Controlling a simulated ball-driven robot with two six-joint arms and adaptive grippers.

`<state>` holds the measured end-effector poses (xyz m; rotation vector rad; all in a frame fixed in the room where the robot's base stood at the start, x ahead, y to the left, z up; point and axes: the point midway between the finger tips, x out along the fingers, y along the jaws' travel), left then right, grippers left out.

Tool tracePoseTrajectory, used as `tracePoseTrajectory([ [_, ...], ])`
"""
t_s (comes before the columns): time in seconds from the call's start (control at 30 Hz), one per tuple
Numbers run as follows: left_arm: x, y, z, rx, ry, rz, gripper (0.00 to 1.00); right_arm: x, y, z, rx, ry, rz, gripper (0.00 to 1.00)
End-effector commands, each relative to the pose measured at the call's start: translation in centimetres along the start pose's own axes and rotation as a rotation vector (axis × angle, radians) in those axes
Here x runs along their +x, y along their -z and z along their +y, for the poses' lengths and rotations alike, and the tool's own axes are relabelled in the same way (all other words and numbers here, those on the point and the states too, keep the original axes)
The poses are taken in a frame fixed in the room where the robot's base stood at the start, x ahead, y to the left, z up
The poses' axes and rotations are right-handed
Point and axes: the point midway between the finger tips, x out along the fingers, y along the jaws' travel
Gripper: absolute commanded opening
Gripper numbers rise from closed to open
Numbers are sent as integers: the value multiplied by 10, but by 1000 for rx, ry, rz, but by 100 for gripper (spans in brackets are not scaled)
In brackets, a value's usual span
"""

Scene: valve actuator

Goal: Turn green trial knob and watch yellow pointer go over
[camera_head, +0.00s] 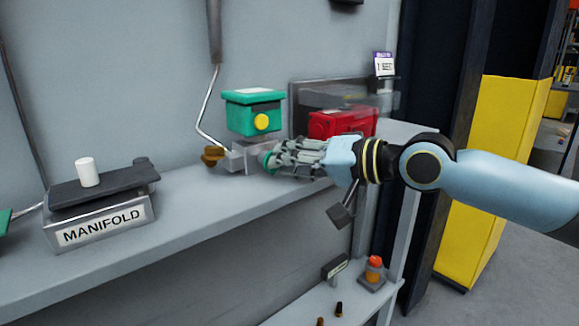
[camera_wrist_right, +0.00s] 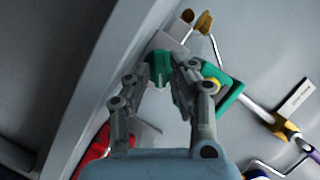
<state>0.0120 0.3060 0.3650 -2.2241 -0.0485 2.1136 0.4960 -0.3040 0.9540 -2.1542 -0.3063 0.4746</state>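The green trial knob (camera_head: 268,157) sits low on the front of a grey valve block (camera_head: 238,159), under a green actuator box (camera_head: 254,112). The box has a round yellow part (camera_head: 262,121) on its front; I cannot read a pointer direction from it. My right gripper (camera_head: 274,158) reaches in from the right at the knob. In the right wrist view the knob (camera_wrist_right: 160,68) lies between the right fingertips, partly covered; I cannot tell whether both press on it. My left gripper is not in view.
A red case (camera_head: 342,122) stands behind my right wrist on the shelf (camera_head: 205,200). A manifold stand (camera_head: 105,222) with a white cylinder (camera_head: 87,172) is at the left. A brown-ended pipe fitting (camera_head: 213,156) adjoins the block. The shelf is clear between stand and block.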

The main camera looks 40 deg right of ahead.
Motion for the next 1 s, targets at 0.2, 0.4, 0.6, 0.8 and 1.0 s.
tracePoseTrajectory([
  [0.2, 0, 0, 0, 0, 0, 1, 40, 0, 0, 0, 0, 0, 0, 4],
  [0.4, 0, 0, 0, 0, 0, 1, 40, 0, 0, 0, 0, 0, 0, 0],
  [0.6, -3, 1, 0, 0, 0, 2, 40, 0, 0, -1, -15, -6, 1, 0],
  [0.8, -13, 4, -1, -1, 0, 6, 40, -1, 2, -3, -85, -36, 2, 0],
  [1.0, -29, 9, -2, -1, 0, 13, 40, -1, 2, -7, -221, -92, 3, 0],
])
